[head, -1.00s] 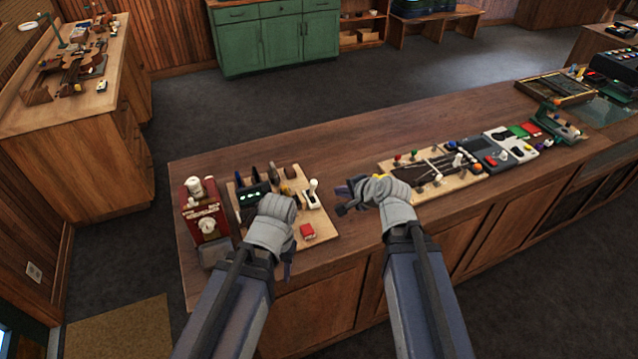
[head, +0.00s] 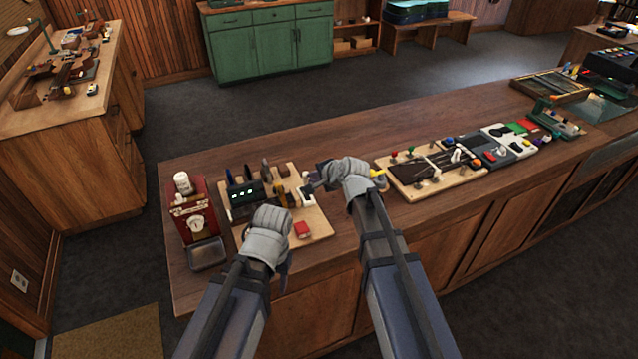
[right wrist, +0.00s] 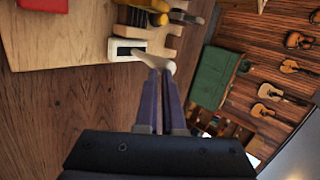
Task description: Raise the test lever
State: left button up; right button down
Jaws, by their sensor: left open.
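The test lever (right wrist: 158,62) is a white handle on a small white base (right wrist: 126,49) with a dark window. It stands on the right side of a light wooden board; it also shows in the head view (head: 307,194). My right gripper (right wrist: 163,76) has its dark purple fingertips right at the lever's end. Its fingers are close together with a narrow gap; I cannot tell whether they clamp the lever. My left gripper (head: 285,262) is open and empty, pointing down near the front edge of the board, its fingers mostly hidden by its wrist.
The wooden board (head: 322,223) also bears a red block (head: 302,230), a dark device with green lights (head: 243,195) and several tools. A red machine (head: 196,222) stands left of it. A second board (head: 408,188) with small levers lies right. Bare counter separates the boards.

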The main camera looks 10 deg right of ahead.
jog(key=shift+w+a, duration=0.1)
jog(key=shift+a, duration=0.15)
jog(key=shift+w+g, duration=0.1)
jog(key=shift+g, duration=0.2)
dwell(0.4)
jog(key=w+g+p, duration=0.1)
jog(key=p, duration=0.1)
jog(key=w+a+r+g+h+p, duration=0.1)
jog(key=p, duration=0.1)
jog(key=shift+w+r+p, duration=0.15)
jog(key=shift+w+p, duration=0.15)
jog(key=shift+w, duration=0.05)
jog(key=shift+w+a+g+h+p, duration=0.2)
jog(key=shift+w+g+h+p, duration=0.1)
jog(key=shift+w+g+p, duration=0.45)
jog(key=shift+w+a+f, duration=0.15)
jog(key=shift+w+f, duration=0.05)
jog(key=shift+w, duration=0.3)
jog(key=shift+w, duration=0.1)
